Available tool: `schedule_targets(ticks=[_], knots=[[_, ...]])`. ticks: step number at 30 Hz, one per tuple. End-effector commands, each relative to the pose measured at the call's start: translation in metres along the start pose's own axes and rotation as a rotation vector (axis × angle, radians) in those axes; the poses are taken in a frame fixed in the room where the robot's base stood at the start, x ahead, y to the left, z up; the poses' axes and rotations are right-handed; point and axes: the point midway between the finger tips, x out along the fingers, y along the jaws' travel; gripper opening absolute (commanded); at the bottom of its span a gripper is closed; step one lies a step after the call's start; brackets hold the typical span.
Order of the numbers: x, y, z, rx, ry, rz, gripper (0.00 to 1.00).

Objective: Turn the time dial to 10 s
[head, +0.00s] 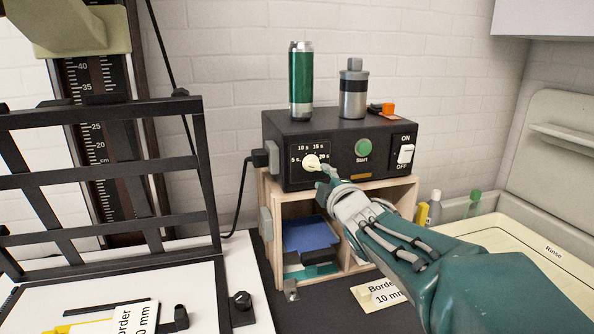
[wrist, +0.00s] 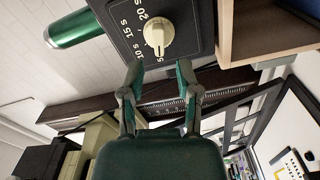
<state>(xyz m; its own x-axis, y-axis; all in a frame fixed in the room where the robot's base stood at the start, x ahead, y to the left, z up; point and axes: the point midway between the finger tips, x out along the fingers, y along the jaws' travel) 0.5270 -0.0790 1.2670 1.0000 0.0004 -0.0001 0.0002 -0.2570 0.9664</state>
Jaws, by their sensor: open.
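The time dial (head: 312,161) is a cream round knob on the front of the black timer box (head: 340,128). Marks for 5 s, 10 s, 15 s and 20 s run around it. In the wrist view the dial (wrist: 158,37) is just beyond my fingertips, and its raised ridge appears to lie toward the 5 s mark. My gripper (wrist: 160,70) is open and empty, its two fingers apart below the knob in that view and not touching it. In the head view my gripper (head: 325,177) is close to the dial at its lower right.
The box also has a green Start button (head: 364,148) and an ON/OFF switch (head: 405,154). A green can (head: 300,80) and a grey canister (head: 354,90) stand on top. The box rests on a wooden shelf (head: 267,215). A black frame (head: 100,180) stands at left.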

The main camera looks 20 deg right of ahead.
Motion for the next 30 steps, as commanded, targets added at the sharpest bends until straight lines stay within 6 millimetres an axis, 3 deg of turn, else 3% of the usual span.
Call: schedule_targets(ticks=[20, 30], knots=[[0.047, -0.001, 0.0, 0.002, 0.0, -0.001, 0.42], [0.051, 0.002, 0.0, 0.001, 0.0, 0.0, 0.42]])
